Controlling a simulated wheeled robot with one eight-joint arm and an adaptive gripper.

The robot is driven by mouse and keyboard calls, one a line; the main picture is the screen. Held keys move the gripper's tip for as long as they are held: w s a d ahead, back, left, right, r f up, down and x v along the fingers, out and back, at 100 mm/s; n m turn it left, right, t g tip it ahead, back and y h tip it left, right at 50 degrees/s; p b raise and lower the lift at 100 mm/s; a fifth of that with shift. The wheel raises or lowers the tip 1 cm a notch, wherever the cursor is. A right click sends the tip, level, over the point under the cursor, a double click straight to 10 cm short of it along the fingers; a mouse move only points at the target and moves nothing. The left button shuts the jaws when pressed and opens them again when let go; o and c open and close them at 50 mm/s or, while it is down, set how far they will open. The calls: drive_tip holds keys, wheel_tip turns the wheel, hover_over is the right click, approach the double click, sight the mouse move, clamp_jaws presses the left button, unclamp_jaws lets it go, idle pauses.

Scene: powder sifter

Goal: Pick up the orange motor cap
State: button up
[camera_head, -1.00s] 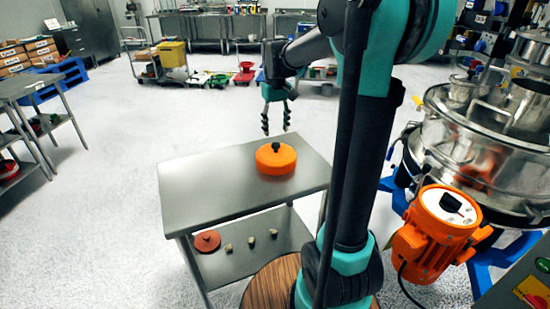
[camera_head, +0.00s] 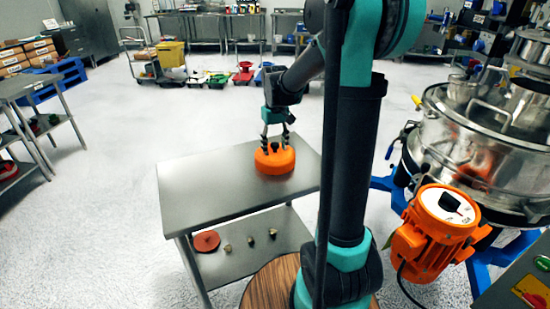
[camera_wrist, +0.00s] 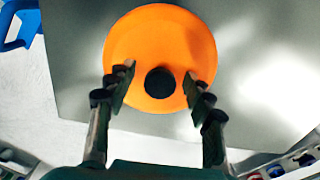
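The orange motor cap (camera_head: 275,161) is a round orange disc with a black knob on top. It lies on the upper shelf of the steel table (camera_head: 200,200). My gripper (camera_head: 275,146) is pointed down at the cap from just above. In the wrist view the cap (camera_wrist: 160,45) fills the upper middle. The gripper (camera_wrist: 160,82) is open there, with one finger on each side of the black knob (camera_wrist: 160,82). Gaps show between the knob and both fingers.
The lower shelf holds a red disc (camera_head: 206,241) and several small pieces. A large steel sifter (camera_head: 480,150) with an orange motor (camera_head: 435,235) stands at the right. The left part of the tabletop is bare.

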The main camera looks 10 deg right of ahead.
clamp_jaws()
idle(0.4)
drive_tip(key=shift+r, duration=0.15)
